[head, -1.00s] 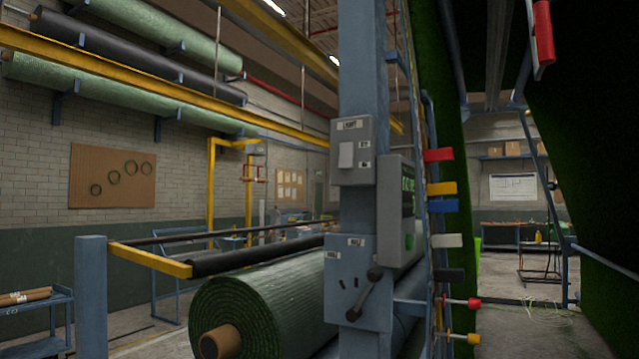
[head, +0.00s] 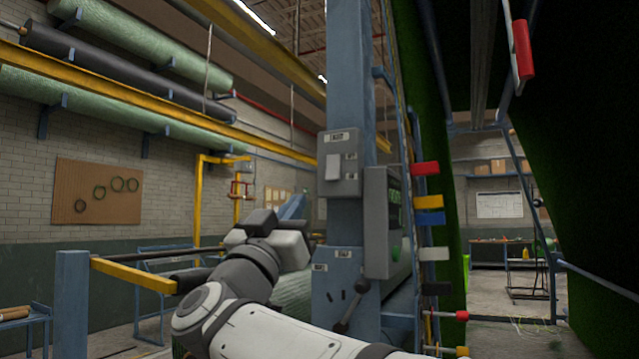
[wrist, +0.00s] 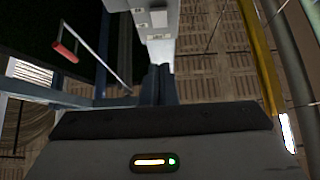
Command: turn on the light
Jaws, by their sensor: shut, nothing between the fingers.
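A grey switch box (head: 339,163) with a pale rocker switch (head: 333,168) and small labels is on the blue post (head: 352,90). The labels are too small to read surely. The box (wrist: 148,14) and its pale rocker (wrist: 159,18) also show upside down at the top of the wrist view. I cannot tell the rocker's position. My gripper (head: 290,245) is shut and empty, left of the post and below the box, apart from it in the picture.
A grey screen panel (head: 383,222) juts out right of the post. A lower box (head: 335,285) with a lever (head: 352,305) is partly behind my arm. Coloured tags (head: 427,185) hang at right. A yellow rail (head: 135,274) and blue post (head: 72,300) stand left.

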